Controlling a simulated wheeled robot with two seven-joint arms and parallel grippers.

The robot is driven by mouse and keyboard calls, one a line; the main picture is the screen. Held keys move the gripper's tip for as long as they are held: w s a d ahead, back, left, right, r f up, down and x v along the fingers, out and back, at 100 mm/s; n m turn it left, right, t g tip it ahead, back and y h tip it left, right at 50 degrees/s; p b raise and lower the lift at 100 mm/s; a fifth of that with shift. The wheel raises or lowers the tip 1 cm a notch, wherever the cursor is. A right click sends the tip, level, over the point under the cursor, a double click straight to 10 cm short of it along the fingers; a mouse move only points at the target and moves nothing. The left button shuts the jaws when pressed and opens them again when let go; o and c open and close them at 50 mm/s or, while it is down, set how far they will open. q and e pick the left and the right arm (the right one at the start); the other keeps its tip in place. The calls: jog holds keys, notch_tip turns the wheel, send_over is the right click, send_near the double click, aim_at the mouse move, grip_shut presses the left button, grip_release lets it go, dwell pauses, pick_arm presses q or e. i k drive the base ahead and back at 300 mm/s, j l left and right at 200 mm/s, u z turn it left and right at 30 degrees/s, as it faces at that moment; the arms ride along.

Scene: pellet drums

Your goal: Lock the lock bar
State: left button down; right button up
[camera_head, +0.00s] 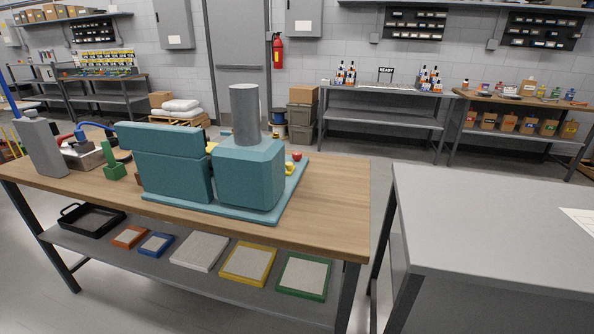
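A teal machine (250,175) stands on a teal base plate (262,217) on the wooden bench. It has a blocky housing with a grey upright cylinder (245,114) on top and a long teal block (165,160) at its left. A yellow part (290,169) with a red knob (297,156) shows at its right rear, mostly hidden by the housing. Another bit of yellow shows between the two teal blocks. I cannot tell which part is the lock bar, or whether it is locked. Neither of my grippers is in view.
The wooden bench (335,200) is clear at its right end. A grey upright unit (41,147) and a green bracket (115,171) stand at its left. Trays lie on the shelf below. A grey table (480,225) stands at the right, across a narrow gap.

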aim_at(290, 167)
jog(key=l, duration=0.6)
jog(key=i+l+z, duration=0.15)
jog(key=l, duration=1)
jog(key=i+l+z, duration=0.1)
jog(key=l, duration=0.5)
